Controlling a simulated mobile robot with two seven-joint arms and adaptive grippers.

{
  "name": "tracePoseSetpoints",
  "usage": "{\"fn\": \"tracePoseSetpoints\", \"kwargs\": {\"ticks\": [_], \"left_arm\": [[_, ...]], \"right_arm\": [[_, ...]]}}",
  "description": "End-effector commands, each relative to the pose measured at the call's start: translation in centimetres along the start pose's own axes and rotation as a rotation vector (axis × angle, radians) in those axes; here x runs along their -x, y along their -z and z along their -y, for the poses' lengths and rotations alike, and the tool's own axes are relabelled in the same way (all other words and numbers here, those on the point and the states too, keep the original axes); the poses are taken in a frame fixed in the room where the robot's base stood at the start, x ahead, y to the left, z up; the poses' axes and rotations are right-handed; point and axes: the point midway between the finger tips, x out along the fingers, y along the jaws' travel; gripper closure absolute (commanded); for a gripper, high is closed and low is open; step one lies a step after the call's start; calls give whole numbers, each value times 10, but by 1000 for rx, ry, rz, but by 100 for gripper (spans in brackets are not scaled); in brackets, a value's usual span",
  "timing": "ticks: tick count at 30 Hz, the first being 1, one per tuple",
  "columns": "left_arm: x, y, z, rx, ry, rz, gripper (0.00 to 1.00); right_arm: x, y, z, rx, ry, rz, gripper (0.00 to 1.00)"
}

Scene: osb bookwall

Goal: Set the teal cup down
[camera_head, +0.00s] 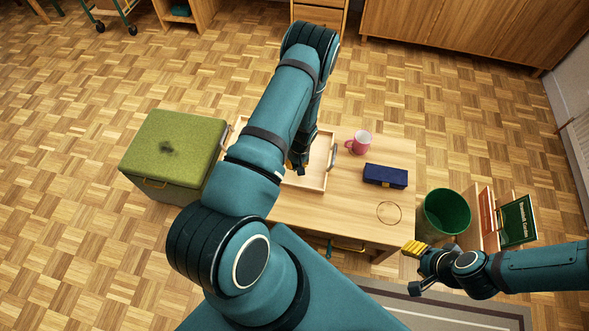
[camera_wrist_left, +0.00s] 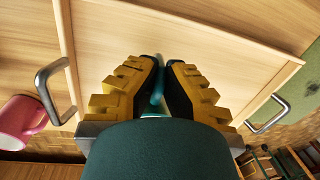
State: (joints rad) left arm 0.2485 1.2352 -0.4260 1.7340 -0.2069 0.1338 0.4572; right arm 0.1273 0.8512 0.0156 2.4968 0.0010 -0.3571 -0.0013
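My left gripper (camera_head: 297,165) reaches down over the wooden tray (camera_head: 318,187) on the table. In the left wrist view its yellow-padded fingers (camera_wrist_left: 160,82) are close together, with a narrow strip of teal, the teal cup (camera_wrist_left: 156,92), between them. Most of the cup is hidden by the fingers and the hand, and the arm hides it in the head view. I cannot tell whether the cup touches the tray floor. My right gripper (camera_head: 413,269) is empty beyond the table's front right corner, its fingers spread.
A pink mug (camera_head: 360,142) and a dark blue box (camera_head: 385,176) stand right of the tray. A thin ring (camera_head: 379,211) shows on the bare tabletop nearer me. A green bin (camera_head: 447,212) stands right of the table, a green-topped box (camera_head: 172,145) left of it.

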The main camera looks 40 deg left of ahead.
Motion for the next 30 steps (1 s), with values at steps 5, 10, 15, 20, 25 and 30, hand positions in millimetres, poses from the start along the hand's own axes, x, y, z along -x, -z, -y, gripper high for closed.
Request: {"fn": "tracePoseSetpoints", "kwargs": {"ticks": [5,10,15,20,25,30], "left_arm": [[-22,0,-2,-1,0,1,100],[-36,1,-5,0,-1,-1,100],[-35,1,-4,0,-1,-1,100],[-38,1,-5,-1,-1,0,90],[-37,1,-4,-1,-1,0,66],[-37,1,-4,-1,-1,0,66]], "right_arm": [[-6,0,-2,0,0,-3,53],[-10,1,-4,1,0,-5,53],[-9,1,-3,1,0,-5,53],[-10,1,-4,1,0,-5,53],[-9,1,-4,1,0,-5,53],[-9,1,-4,1,0,-5,53]]}}
